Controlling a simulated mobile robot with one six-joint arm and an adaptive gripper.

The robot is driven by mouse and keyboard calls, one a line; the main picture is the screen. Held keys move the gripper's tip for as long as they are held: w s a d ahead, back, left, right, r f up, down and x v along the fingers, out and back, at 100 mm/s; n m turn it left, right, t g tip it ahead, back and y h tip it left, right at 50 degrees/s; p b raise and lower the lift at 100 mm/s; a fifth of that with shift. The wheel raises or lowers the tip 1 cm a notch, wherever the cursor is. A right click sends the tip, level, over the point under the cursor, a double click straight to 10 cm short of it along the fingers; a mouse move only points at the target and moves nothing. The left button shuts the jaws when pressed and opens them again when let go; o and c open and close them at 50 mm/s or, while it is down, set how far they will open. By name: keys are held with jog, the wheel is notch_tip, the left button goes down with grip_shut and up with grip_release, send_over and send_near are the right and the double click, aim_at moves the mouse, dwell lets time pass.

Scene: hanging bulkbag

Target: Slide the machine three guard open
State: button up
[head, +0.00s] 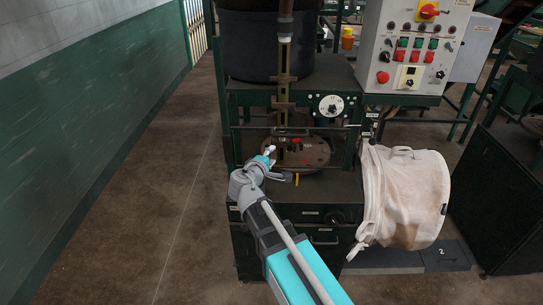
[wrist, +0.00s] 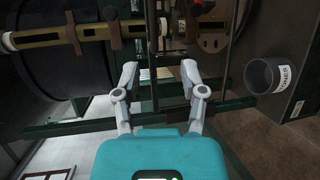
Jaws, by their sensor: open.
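Green-framed machine (head: 350,185) stands ahead, with a dark drum above and a round plate (head: 310,152) inside its bay. A thin dark rail (head: 300,128) crosses the front of the bay and looks like part of the guard; I cannot make out the guard's full outline or a clear handle. My gripper (head: 269,152) is at the bay's front, left of the plate's middle. In the wrist view my gripper (wrist: 160,76) is open, its fingers spread, with thin dark bars passing behind and between them. Contact with the bars cannot be told.
A control panel (head: 412,45) with buttons is at upper right. A whitish bulk bag (head: 405,195) hangs right of the machine. A labelled grey cup (wrist: 266,76) shows in the wrist view. The floor (head: 150,185) at left is clear up to the green wall (head: 90,130).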

aim_at(290, 136)
jog(key=shift+w, duration=0.1)
dwell(0.3)
jog(key=shift+w+d+r+p, duration=0.2)
jog(key=shift+w+d, duration=0.1)
jog(key=shift+w, duration=0.15)
jog(key=shift+w+d+r+p, duration=0.2)
jog(key=shift+w+d, duration=0.1)
jog(key=shift+w, duration=0.15)
jog(key=shift+w, duration=0.15)
jog(key=b+x, duration=0.2)
jog(key=x, duration=1.1)
jog(key=shift+w+d+f, duration=0.1)
jog(key=shift+w+f, duration=0.05)
jog(key=shift+w, duration=0.05)
grip_shut()
